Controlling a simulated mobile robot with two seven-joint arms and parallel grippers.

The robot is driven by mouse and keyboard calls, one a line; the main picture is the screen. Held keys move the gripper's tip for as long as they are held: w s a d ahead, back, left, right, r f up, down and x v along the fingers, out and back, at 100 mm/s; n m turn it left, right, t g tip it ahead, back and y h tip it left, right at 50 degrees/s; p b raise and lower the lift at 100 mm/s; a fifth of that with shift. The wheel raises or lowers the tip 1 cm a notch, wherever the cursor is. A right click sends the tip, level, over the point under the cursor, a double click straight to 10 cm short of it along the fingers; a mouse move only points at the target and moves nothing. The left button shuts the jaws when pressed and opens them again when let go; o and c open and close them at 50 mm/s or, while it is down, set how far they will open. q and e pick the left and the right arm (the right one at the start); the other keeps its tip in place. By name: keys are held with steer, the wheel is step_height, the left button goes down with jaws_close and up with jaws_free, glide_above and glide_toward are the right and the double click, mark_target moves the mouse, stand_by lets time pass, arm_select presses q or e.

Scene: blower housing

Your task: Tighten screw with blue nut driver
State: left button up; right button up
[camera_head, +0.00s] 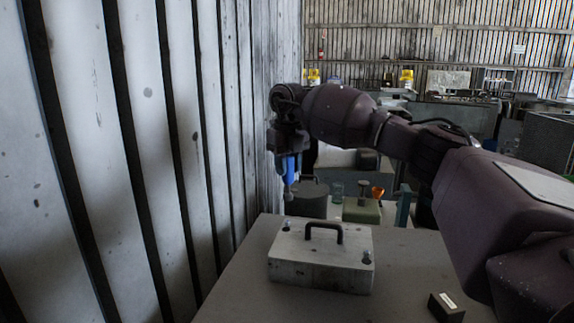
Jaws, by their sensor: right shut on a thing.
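My right gripper (288,150) is at the end of the arm that comes in from the right. It is shut on the blue nut driver (291,170), which hangs upright with its shaft pointing down. The driver's tip is above the far left part of the blower housing (318,277), a grey-white block with a dark handle on top. A screw (286,225) stands at the housing's back left corner, just below the tip; I cannot tell whether they touch. Another screw (366,257) is at the front right corner. My left gripper is not in view.
The housing stands on a grey table (240,295). A small dark block (446,307) lies at the table's front right. A corrugated wall (170,130) runs close along the left. Behind the table are a dark green canister (307,200) and an orange funnel (378,192).

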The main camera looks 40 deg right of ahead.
mark_target(288, 187)
step_height(288, 187, down, 2)
steer(key=shift+f+b, duration=0.2)
steer(key=shift+b, duration=0.15)
steer(key=shift+f, duration=1.4)
steer(key=shift+f, duration=0.35)
